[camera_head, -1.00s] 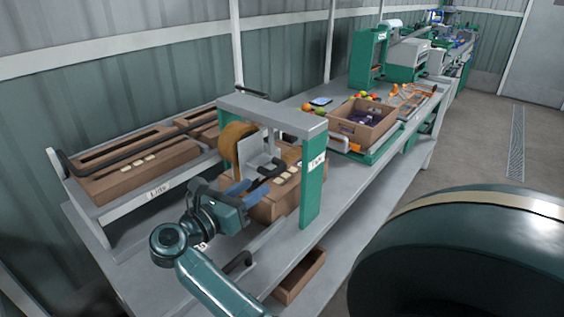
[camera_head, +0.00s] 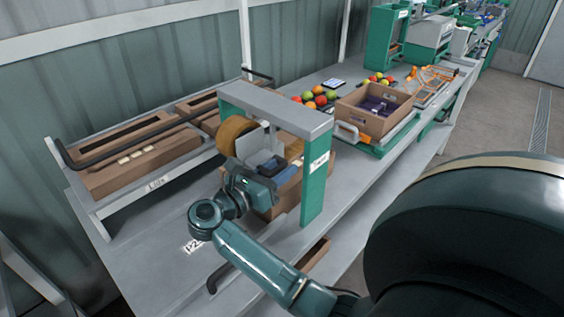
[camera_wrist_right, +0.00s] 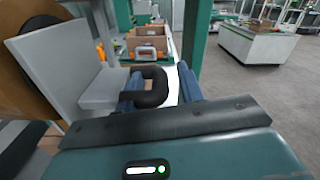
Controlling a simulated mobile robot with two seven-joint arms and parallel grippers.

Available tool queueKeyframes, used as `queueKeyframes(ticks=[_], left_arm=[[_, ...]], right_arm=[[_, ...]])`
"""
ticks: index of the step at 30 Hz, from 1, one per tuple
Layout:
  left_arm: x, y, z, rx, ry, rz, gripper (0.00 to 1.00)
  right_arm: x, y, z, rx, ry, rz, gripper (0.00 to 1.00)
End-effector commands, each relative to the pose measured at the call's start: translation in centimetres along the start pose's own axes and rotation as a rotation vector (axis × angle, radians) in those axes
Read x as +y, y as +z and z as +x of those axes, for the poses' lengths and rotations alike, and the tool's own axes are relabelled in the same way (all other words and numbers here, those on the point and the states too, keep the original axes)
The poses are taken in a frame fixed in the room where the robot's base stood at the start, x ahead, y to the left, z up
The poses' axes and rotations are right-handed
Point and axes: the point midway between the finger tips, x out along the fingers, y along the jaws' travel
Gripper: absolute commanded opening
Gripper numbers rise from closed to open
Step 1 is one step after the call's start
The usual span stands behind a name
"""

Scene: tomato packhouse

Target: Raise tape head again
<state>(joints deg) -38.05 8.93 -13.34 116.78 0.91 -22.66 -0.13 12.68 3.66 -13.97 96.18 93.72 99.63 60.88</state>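The tape head is a tan tape roll (camera_head: 234,134) and a grey bracket (camera_head: 254,146), with a black handle (camera_head: 268,161) on the bracket, under the gantry (camera_head: 275,108). In the right wrist view the handle (camera_wrist_right: 151,88) is a dark loop beside the grey bracket (camera_wrist_right: 75,70). My right gripper (camera_head: 280,170) is at the handle. In the wrist view its blue fingers (camera_wrist_right: 160,88) are apart, with the loop between them and a pale gap before the right finger; no firm grip shows. A cardboard carton (camera_head: 288,190) is under the head, partly hidden by my arm. My left gripper is out of view.
The gantry's green post (camera_head: 314,188) stands close right of my gripper. An open box (camera_head: 345,107) and loose tomatoes (camera_head: 318,92) are farther along the bench. The front bench surface (camera_head: 150,255) is mostly clear.

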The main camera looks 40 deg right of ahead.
Motion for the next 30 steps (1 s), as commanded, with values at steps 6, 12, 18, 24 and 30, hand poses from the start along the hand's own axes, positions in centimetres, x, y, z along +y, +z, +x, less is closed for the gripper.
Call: queueKeyframes(ticks=[6,12,18,24,30], left_arm=[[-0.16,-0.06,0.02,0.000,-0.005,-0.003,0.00],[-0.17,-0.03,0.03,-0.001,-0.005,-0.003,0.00],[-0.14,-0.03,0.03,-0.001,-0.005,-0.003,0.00],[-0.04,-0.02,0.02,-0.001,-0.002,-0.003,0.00],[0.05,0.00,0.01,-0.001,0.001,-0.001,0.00]], right_arm=[[-0.04,-0.06,0.04,0.001,0.001,0.000,0.38],[-0.04,-0.05,0.04,0.001,0.001,0.000,0.32],[-0.04,-0.04,0.04,0.001,0.001,0.000,0.16],[-0.04,-0.03,0.04,0.001,0.000,0.000,0.00],[-0.04,-0.03,0.04,0.001,0.000,0.000,0.00]])
